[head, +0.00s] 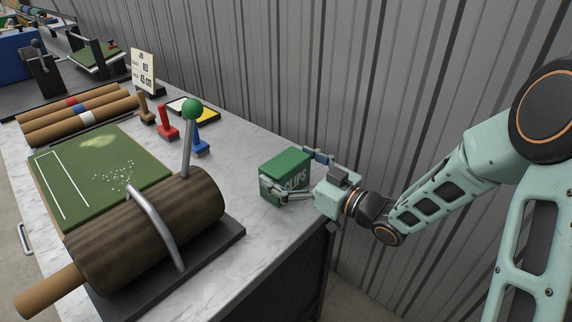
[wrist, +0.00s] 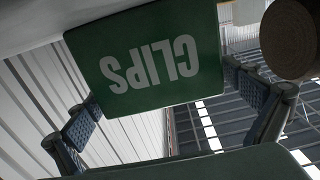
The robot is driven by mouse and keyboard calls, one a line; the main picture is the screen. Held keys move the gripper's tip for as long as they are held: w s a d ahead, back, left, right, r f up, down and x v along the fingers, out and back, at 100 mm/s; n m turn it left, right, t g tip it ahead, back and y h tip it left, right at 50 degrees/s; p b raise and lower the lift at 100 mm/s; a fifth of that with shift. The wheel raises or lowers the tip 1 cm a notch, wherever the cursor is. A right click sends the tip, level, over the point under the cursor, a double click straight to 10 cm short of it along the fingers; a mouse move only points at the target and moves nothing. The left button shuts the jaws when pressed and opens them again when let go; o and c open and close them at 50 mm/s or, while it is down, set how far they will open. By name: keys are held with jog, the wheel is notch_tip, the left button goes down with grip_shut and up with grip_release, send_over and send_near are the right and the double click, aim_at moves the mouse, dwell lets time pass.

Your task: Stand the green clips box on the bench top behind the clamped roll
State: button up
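The green clips box (head: 284,176) with white "CLIPS" lettering is upright at the right end of the bench top (head: 262,232), near the corrugated wall. It looks at or just above the surface; I cannot tell if it touches. My gripper (head: 295,172) reaches in from the right, its fingers on two opposite sides of the box. In the wrist view the box (wrist: 150,55) appears upside down between both finger pads (wrist: 168,108). The clamped roll (head: 150,232) is a dark brown cylinder on a black base, left of the box, with bare marble between them.
A lever with a green knob (head: 192,109) rises beside the roll. The bench's right edge is close to the box.

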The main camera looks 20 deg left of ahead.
jog(key=shift+r, duration=0.25)
jog(key=p+v, duration=0.1)
jog(key=v, duration=1.1)
jog(key=shift+f, duration=0.2)
